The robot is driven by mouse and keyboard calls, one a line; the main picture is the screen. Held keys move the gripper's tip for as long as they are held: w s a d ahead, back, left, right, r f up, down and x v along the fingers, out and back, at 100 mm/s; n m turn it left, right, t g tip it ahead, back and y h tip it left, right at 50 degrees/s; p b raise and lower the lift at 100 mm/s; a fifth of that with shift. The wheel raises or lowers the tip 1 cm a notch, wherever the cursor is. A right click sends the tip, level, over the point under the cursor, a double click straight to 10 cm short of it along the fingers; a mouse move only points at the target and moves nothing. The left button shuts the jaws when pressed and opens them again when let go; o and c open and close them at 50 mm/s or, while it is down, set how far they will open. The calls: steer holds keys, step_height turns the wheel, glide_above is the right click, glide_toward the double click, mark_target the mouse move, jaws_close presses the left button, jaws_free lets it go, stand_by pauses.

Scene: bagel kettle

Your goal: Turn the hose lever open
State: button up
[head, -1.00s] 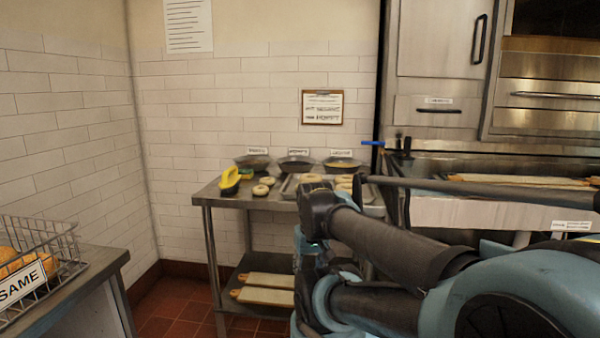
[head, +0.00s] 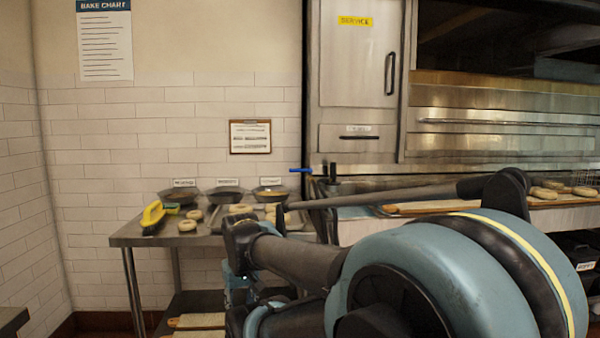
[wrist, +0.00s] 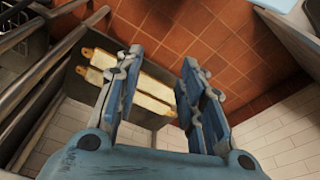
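A small blue lever handle (head: 300,170) sticks out to the left on a dark upright beside the steel oven in the head view. It looks like the hose lever, but no hose can be made out. The blue handle lies about level. My gripper (wrist: 162,58) shows in the wrist view with its two blue fingers spread apart and nothing between them. It points down past a lower shelf towards the floor. The lever is not seen in the wrist view. In the head view my arm fills the lower right, and the fingers cannot be made out.
A steel table (head: 130,236) with pans, bagels and a yellow-black brush (head: 153,216) stands left of the oven (head: 350,120). Long boards (wrist: 130,85) lie on its lower shelf. Tiled floor (wrist: 225,50) shows clear beyond my gripper.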

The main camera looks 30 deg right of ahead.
steer(key=w+d+r+m, duration=0.2)
steer(key=w+r, duration=0.3)
steer(key=r, duration=0.3)
steer(key=w+d+r+m, duration=0.1)
steer(key=w+r+m, duration=0.2)
steer(key=w+r, duration=0.35)
steer(key=w+d+r+m, duration=0.5)
steer(key=w+d+r, duration=0.45)
steer(key=r, duration=0.35)
steer(key=w+d+r+m, duration=0.6)
steer(key=w+d+r, duration=0.3)
steer(key=w+r, duration=0.3)
steer(key=w+d+r+m, duration=0.3)
steer(key=d, duration=0.4)
steer(key=w+d+r+m, duration=0.3)
steer(key=d+r, duration=0.1)
steer(key=d, duration=0.4)
steer(key=shift+h, duration=0.4)
steer(key=x, duration=1.7)
steer(key=shift+s+a, duration=0.1)
steer(key=shift+s, duration=0.05)
jaws_close()
